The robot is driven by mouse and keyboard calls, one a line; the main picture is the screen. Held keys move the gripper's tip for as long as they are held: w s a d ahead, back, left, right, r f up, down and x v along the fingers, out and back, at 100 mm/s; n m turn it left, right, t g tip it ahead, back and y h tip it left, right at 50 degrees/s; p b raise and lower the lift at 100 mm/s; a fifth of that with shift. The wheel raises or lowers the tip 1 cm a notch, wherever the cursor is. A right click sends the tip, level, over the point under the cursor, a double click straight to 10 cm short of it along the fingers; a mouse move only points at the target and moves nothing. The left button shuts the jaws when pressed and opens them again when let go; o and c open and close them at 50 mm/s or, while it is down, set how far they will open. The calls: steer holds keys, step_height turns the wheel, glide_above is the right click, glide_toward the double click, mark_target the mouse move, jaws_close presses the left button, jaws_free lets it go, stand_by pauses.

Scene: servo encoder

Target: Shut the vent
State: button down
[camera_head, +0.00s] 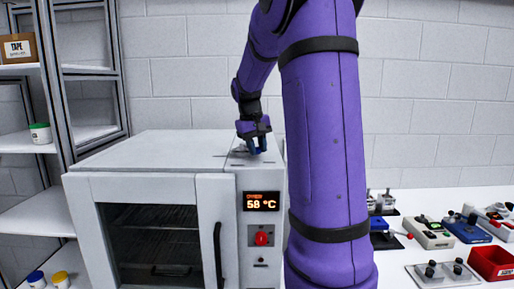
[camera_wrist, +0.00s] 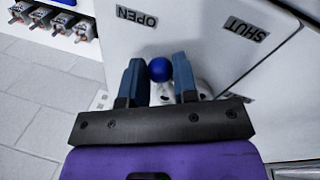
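The vent's control is a lever with a round blue knob (camera_wrist: 159,70) on the top of the white oven, under the marks OPEN (camera_wrist: 136,16) and SHUT (camera_wrist: 244,27). The knob is on the OPEN side of the panel. My gripper (camera_wrist: 160,75) has one blue finger on each side of the knob, and both appear to touch it. The lever's pale base shows partly behind the fingers; the vent opening itself is not clear. In the head view my gripper (camera_head: 257,148) points down at the oven's top right, hiding the knob.
The white oven (camera_head: 150,182) has a glass door, a 58 °C display (camera_head: 262,201) and a red knob (camera_head: 262,239). Shelves (camera_head: 22,143) stand at the left. Devices and a red bin (camera_head: 492,263) lie on the right table. My purple arm blocks the middle.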

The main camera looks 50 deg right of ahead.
steer(key=a+m, duration=0.1)
steer(key=w+a+m, duration=0.1)
steer(key=m, duration=0.1)
steer(key=a+m, duration=0.1)
steer(key=shift+w+g, duration=0.3)
steer(key=shift+w+a+m+y, duration=0.25)
steer(key=shift+w+a+m, duration=0.15)
steer(key=shift+m, duration=0.4)
steer(key=shift+w+a+m+y, duration=0.25)
steer(key=shift+w+a+m, duration=0.1)
steer(key=shift+m, duration=0.45)
steer(key=shift+r, duration=0.1)
steer(key=c, duration=0.9)
jaws_free()
steer(key=r, duration=0.3)
steer(key=w+r, duration=0.1)
steer(key=r, duration=0.3)
steer(key=a+r, duration=0.1)
steer(key=r, duration=0.2)
steer(key=shift+w+r, duration=0.25)
steer(key=shift+w, duration=0.15)
